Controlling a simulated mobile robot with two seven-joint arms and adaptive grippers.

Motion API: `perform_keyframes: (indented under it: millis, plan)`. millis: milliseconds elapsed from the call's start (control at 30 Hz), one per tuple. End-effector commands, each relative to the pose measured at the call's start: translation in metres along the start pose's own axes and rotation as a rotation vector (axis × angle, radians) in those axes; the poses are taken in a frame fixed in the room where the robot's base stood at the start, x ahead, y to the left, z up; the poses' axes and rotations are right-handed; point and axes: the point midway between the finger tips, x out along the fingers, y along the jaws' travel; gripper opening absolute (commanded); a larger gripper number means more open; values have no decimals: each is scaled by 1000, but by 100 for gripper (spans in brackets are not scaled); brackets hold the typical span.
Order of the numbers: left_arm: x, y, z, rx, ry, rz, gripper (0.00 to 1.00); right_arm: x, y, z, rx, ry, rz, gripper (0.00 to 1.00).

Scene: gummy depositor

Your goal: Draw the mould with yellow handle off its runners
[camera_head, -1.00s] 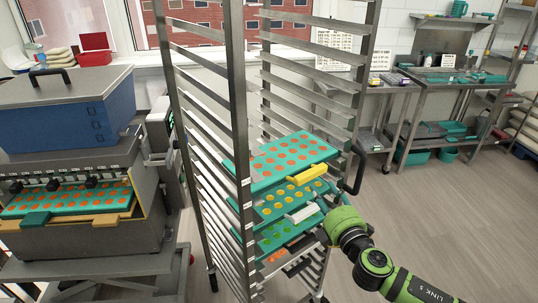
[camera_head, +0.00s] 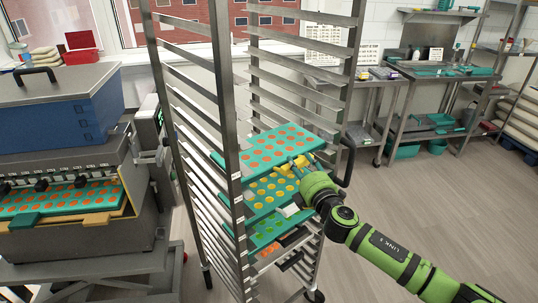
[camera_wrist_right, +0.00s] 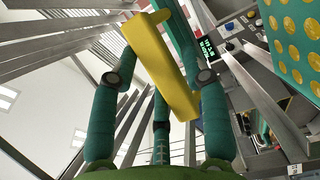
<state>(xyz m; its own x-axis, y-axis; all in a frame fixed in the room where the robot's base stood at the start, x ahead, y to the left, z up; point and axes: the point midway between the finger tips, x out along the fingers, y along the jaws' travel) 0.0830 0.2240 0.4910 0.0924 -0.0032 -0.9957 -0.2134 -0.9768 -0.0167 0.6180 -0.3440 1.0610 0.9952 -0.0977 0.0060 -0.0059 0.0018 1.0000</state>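The mould with the yellow handle (camera_head: 262,150) is a teal tray with orange gummies. It lies on runners of the rack, above the other moulds, with its yellow handle (camera_head: 309,158) facing right. My right gripper (camera_head: 292,167) is at this handle, its fingers partly hiding it. In the right wrist view the yellow handle (camera_wrist_right: 160,65) lies across the space between the fingers (camera_wrist_right: 158,62), which stand apart; I cannot tell whether they touch it. My left gripper is not in view.
Below are a teal mould with yellow gummies (camera_head: 262,194) and a pale handle, and one with green gummies (camera_head: 266,232). The rack's steel posts (camera_head: 226,140) stand close around. The depositor (camera_head: 70,190) is at left. Open floor (camera_head: 440,215) is at right.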

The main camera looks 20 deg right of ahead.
Motion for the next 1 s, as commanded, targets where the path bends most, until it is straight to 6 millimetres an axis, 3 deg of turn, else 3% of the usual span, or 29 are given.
perform_keyframes:
  millis: [200,267,300,333,567,1000]
  plan:
    - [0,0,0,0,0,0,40,-1,-6,-1,2,1,-11,43]
    - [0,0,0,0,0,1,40,-1,-6,-1,2,1,-11,22]
    - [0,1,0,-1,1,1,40,-1,-6,-1,2,1,-12,6]
    - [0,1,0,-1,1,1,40,-1,-6,-1,2,1,-12,0]
    - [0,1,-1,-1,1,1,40,-3,-7,0,1,0,-13,0]
    - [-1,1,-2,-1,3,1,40,-40,-8,14,-1,-2,-17,0]
